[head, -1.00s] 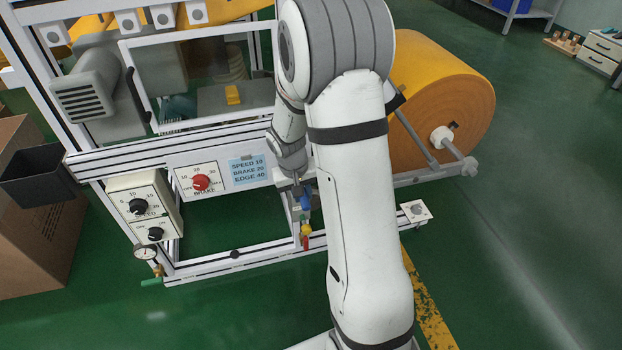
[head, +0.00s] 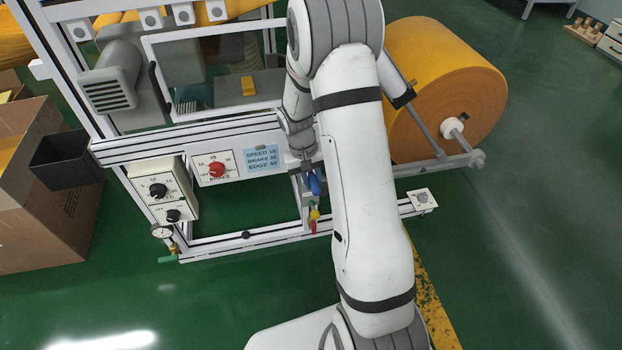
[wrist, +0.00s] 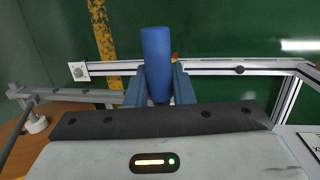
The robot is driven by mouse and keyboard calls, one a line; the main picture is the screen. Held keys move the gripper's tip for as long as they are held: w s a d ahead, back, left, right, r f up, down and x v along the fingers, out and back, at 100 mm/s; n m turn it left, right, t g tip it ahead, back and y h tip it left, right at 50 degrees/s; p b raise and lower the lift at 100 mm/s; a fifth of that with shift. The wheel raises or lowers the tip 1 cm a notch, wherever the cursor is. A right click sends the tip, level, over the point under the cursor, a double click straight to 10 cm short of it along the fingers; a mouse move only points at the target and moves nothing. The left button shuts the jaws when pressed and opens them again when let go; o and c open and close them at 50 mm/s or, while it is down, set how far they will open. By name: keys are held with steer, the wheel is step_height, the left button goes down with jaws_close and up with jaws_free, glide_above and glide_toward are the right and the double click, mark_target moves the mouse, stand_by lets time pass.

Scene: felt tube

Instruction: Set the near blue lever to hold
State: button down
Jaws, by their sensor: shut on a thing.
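The blue lever (head: 315,185) is on the machine frame, just left of my forearm in the head view. In the wrist view its blue rounded handle (wrist: 157,50) stands up between the two fingers. My gripper (wrist: 158,92) is shut on this handle. In the head view my gripper (head: 306,170) is small and partly hidden by my own arm. The lever's pivot and any hold marking cannot be made out.
A yellow-and-red fitting (head: 314,220) sits just below the lever. The lower frame rail (head: 270,235) runs under it. The large orange roll (head: 440,90) stands to the right. A control box with black knobs (head: 160,190) is at the left.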

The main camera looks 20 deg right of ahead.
steer(key=c, duration=1.3)
jaws_free()
steer(key=shift+p+v, duration=0.9)
steer(key=shift+v, duration=3)
steer(key=shift+r, duration=0.1)
steer(key=s+a+r+t+p, duration=0.1)
steer(key=s+r+p, duration=0.4)
steer(key=r, duration=0.6)
steer(key=s+a+r+n+t+y+p, duration=0.1)
steer(key=s+a+r+t+p, duration=0.1)
steer(key=s+r+p, duration=0.4)
steer(key=s+a+r+t+p, duration=0.1)
steer(key=s+r+p, duration=0.4)
steer(key=s+r, duration=0.5)
steer(key=shift+s+a+r+y+p, duration=0.1)
steer(key=shift+a+r+y+p, duration=0.1)
steer(key=shift+r, duration=0.95)
steer(key=shift+s+a+r+y+p, duration=0.1)
steer(key=shift+a+r, duration=0.15)
steer(key=shift+r, duration=0.85)
steer(key=shift+s+a+r+y+p, duration=0.1)
steer(key=shift+a+r, duration=0.1)
steer(key=shift+r, duration=0.95)
